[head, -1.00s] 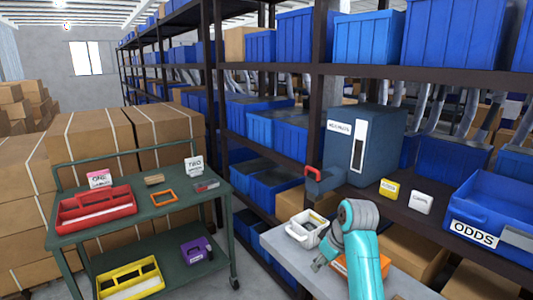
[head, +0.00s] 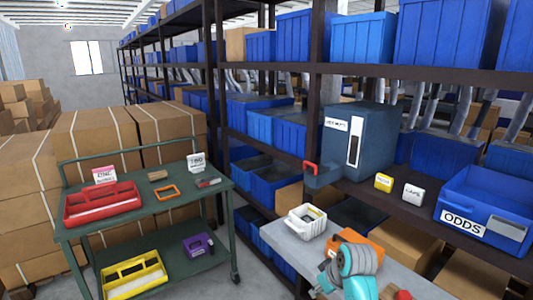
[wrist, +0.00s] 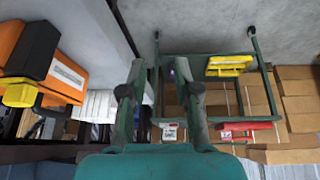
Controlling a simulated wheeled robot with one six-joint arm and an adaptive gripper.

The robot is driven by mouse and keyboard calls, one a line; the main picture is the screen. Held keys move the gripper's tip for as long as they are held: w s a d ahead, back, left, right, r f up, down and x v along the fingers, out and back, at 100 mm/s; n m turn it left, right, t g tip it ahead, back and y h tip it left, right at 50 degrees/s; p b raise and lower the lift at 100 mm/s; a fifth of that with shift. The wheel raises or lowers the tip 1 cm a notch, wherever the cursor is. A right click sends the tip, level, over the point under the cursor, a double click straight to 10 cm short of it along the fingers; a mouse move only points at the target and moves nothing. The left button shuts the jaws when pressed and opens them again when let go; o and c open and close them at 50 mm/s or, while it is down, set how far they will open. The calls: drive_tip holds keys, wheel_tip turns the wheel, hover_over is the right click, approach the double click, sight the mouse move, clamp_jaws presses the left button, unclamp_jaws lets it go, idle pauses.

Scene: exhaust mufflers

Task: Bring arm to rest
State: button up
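My teal arm (head: 355,268) shows at the bottom of the head view, low in front of the grey bench. My gripper (wrist: 158,66) shows in the wrist view as two dark green fingers, spread apart with nothing between them. Its fingers cannot be made out clearly in the head view. The fingers appear clear of the bench and the cart in the wrist view.
A grey bench (head: 283,235) holds a white tray (head: 306,222) and an orange item (head: 352,246), which also shows close by in the wrist view (wrist: 70,72). A green cart (head: 150,211) with trays stands left. Bare floor lies between.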

drive_tip(key=s+d+f+m+t+h, duration=0.1)
drive_tip(key=s+f+m+t, duration=0.2)
drive_tip(key=s+f, duration=1.5)
drive_tip(key=s+d+m+t, duration=0.1)
drive_tip(key=s+m+t, duration=0.15)
drive_tip(key=s, duration=1.35)
drive_tip(key=s+r+t, duration=0.2)
drive_tip(key=s+r, duration=0.6)
drive_tip(key=s, duration=0.3)
drive_tip(key=s+r+t+h, duration=0.1)
drive_tip(key=s+r+t, duration=0.1)
drive_tip(key=s+r, duration=0.7)
drive_tip(key=shift+s+d+r+m, duration=0.2)
drive_tip(key=shift+s+d+m, duration=0.2)
drive_tip(key=shift+s, duration=0.45)
